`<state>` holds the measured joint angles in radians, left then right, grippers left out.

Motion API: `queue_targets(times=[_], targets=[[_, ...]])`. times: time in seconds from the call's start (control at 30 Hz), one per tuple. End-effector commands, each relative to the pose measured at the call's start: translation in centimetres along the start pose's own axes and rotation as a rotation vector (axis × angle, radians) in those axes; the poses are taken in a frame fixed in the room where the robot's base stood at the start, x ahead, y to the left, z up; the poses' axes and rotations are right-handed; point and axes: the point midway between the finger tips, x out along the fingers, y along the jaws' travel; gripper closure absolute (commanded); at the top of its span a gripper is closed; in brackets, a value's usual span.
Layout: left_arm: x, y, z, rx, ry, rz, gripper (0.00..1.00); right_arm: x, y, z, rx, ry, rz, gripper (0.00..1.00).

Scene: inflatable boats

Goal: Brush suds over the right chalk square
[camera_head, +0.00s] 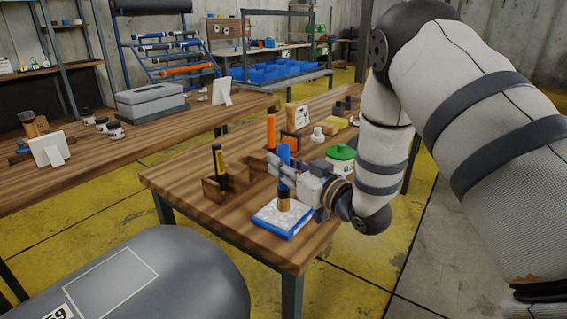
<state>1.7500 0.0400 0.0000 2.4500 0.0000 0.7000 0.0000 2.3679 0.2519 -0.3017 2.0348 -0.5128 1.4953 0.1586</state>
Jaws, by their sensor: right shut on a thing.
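A chalk square (108,288) is drawn as a thin pale outline on the grey inflatable tube (195,268) at the lower left. It is the only chalk square I see, and its surface looks plain grey. My right gripper (282,174) is shut on a brush with a blue handle (284,153). The brush is upright, with its dark and tan head (284,200) pointing down at the white contents of a blue tray (271,226). The head appears to touch the white contents or be just above them. My left gripper is out of view.
The tray sits near the front corner of a wooden table (176,177). A wooden holder (214,189) with a yellow-and-black marker (218,160) stands left of it. A green-lidded tub (341,158) stands behind my right gripper. A second bench (150,130) is behind.

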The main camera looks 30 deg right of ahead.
Motion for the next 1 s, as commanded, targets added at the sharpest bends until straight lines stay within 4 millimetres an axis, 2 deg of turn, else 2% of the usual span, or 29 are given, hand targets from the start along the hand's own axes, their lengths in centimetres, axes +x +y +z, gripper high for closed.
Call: queue_targets(times=[1.0], targets=[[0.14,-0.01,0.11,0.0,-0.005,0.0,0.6,-0.01,-0.01,0.76,0.0,-0.001,0.0,1.0]])
